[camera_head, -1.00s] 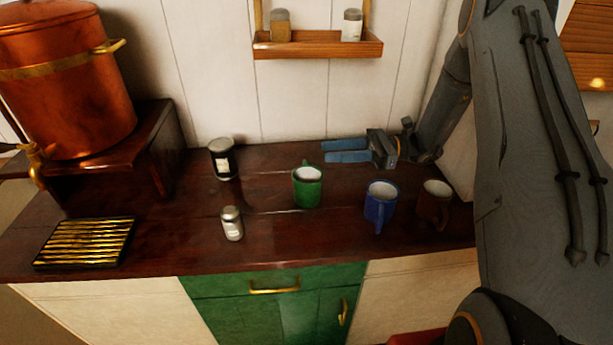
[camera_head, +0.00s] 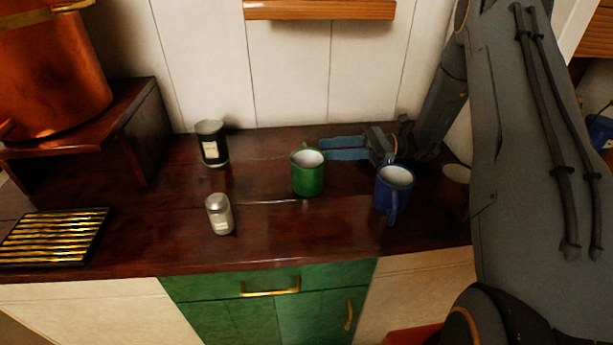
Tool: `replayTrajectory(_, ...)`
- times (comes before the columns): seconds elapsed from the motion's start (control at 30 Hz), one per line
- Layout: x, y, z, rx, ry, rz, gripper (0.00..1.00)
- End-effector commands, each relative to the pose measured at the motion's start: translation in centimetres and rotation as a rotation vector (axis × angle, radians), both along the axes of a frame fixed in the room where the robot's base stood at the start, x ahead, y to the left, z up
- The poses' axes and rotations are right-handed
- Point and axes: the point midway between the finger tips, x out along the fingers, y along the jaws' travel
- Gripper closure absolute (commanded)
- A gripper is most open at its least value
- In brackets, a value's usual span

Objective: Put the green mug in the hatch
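The green mug (camera_head: 307,176) stands upright on the dark wooden counter, near its middle, with its handle toward the back. My gripper (camera_head: 325,148) has two blue fingers pointing left, with a gap between them. It is open and empty, just behind and to the right of the green mug. The right finger tips lie close to the mug's rim in the picture; I cannot tell whether they touch. No hatch can be made out for certain in this view.
A blue mug (camera_head: 394,191) and a brown mug (camera_head: 455,188) stand to the right. A dark-labelled jar (camera_head: 212,143) and a shaker (camera_head: 220,214) stand left. A brass-slatted tray (camera_head: 52,238) and copper urn (camera_head: 50,75) are further left. Bare counter (camera_head: 265,225) lies in front.

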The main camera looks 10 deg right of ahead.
Motion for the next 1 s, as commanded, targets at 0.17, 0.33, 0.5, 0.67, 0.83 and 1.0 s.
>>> replayTrajectory(0.17,-0.1,1.7,0.1,0.001,0.001,0.003,0.68)
replayTrajectory(0.33,0.0,3.0,0.1,0.0,0.0,0.002,0.68)
replayTrajectory(0.5,-0.1,4.7,0.5,0.0,0.0,0.005,0.68)
replayTrajectory(0.67,0.0,7.0,0.5,0.0,0.001,0.005,0.68)
replayTrajectory(0.83,0.1,7.9,0.4,0.0,0.0,0.002,0.68)
replayTrajectory(1.0,0.1,7.8,0.3,0.0,0.0,0.002,0.73)
